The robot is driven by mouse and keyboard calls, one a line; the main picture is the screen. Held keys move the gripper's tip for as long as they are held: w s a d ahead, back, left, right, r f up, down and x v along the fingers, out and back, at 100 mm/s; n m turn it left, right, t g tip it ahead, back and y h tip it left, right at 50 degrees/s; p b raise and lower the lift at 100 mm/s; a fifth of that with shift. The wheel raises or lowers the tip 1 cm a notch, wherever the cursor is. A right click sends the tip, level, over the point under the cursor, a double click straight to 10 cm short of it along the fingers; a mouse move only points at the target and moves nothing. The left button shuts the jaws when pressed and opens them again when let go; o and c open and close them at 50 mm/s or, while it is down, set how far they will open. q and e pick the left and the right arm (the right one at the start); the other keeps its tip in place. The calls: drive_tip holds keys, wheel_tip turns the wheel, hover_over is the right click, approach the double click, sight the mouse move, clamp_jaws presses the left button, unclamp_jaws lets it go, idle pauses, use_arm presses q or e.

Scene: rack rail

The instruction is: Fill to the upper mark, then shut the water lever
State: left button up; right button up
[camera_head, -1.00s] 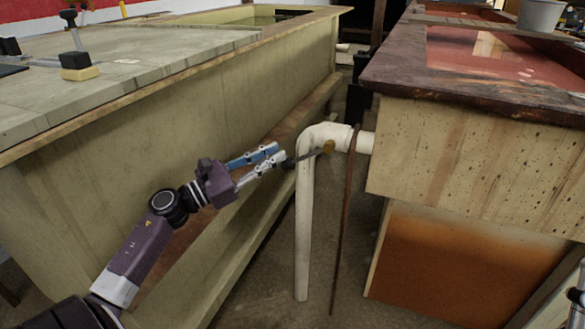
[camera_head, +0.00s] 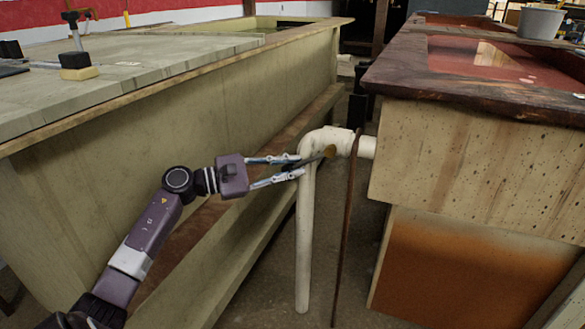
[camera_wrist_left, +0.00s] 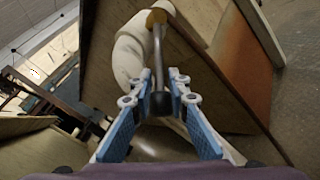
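The water lever (camera_head: 318,157) is a thin metal rod on a brass-coloured pivot on the white pipe (camera_head: 305,230). In the left wrist view the lever (camera_wrist_left: 158,55) points toward me and ends in a black tip. My left gripper (camera_head: 300,166) is open, its two blue-and-grey fingers on either side of that tip. The gripper also shows in the left wrist view (camera_wrist_left: 162,82); firm contact with the tip cannot be made out. The pipe runs into the right-hand tank (camera_head: 470,165), whose inside looks red and shiny. I cannot make out an upper mark. My right gripper is out of view.
A long pale bench-like tank (camera_head: 190,130) stands left, with a small clamp stand (camera_head: 78,60) on top. A thin brown rod (camera_head: 347,230) hangs beside the pipe. A grey bucket (camera_head: 540,22) sits at the back right. A narrow floor gap lies between the tanks.

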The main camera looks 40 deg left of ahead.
use_arm(q)
drive_tip(key=shift+w+d, duration=0.15)
drive_tip(key=shift+w, duration=0.05)
clamp_jaws()
idle(0.3)
